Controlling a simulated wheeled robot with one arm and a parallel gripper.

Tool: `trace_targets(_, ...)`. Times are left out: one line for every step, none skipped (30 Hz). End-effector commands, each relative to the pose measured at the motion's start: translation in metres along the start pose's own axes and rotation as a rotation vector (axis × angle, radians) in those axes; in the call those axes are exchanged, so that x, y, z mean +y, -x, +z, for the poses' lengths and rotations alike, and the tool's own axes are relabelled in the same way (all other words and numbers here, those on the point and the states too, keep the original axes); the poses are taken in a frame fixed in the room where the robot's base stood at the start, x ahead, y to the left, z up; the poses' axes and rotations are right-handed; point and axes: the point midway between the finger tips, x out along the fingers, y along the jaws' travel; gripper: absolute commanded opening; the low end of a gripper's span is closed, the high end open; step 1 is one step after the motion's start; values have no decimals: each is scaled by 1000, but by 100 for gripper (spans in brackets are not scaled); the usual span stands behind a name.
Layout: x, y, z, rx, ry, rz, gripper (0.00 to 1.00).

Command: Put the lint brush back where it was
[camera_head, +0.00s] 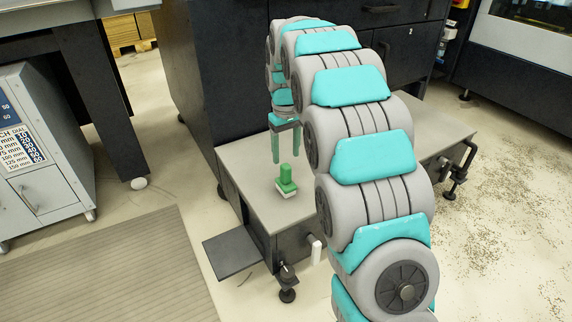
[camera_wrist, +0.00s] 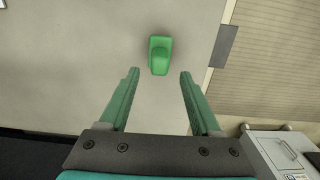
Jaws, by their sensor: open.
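The lint brush (camera_head: 286,183), with a green handle and body and a pale underside, stands upright on the grey top of a low bench (camera_head: 243,172), towards its left part. My gripper (camera_head: 289,160) is open and empty, fingers pointing down, above and just behind the brush in the head view. In the wrist view the brush (camera_wrist: 159,54) lies just beyond the fingertips of my gripper (camera_wrist: 159,72), centred between them and apart from both.
A dark side plate (camera_head: 233,254) juts out at the bench's left end. Clamps stand at the bench's front (camera_head: 287,283) and right end (camera_head: 456,172). A tall dark cabinet rises behind. The bench top around the brush is bare.

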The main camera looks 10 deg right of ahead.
Motion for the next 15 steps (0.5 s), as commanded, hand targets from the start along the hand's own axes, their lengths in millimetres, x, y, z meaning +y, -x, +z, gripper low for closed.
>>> trace_targets(0, 10, -1, 5, 0, 2, 65)
trace_targets(0, 14, -2, 6, 0, 2, 65)
trace_targets(0, 20, -2, 6, 0, 2, 65)
trace_targets(0, 23, -2, 5, 0, 2, 65)
trace_targets(0, 26, -1, 4, 0, 1, 65)
trace_targets(0, 29, -1, 3, 0, 1, 65)
trace_targets(0, 31, -1, 3, 0, 1, 65)
trace_targets(0, 32, -1, 3, 0, 1, 65)
trace_targets(0, 34, -1, 2, 0, 1, 65)
trace_targets(0, 34, -1, 2, 0, 1, 65)
trace_targets(0, 35, -1, 2, 0, 1, 65)
trace_targets(0, 35, 0, 2, 0, 1, 65)
trace_targets(0, 35, 0, 2, 0, 1, 65)
trace_targets(0, 36, 1, 1, -1, 1, 65)
trace_targets(-1, 37, 3, 1, -3, 1, 65)
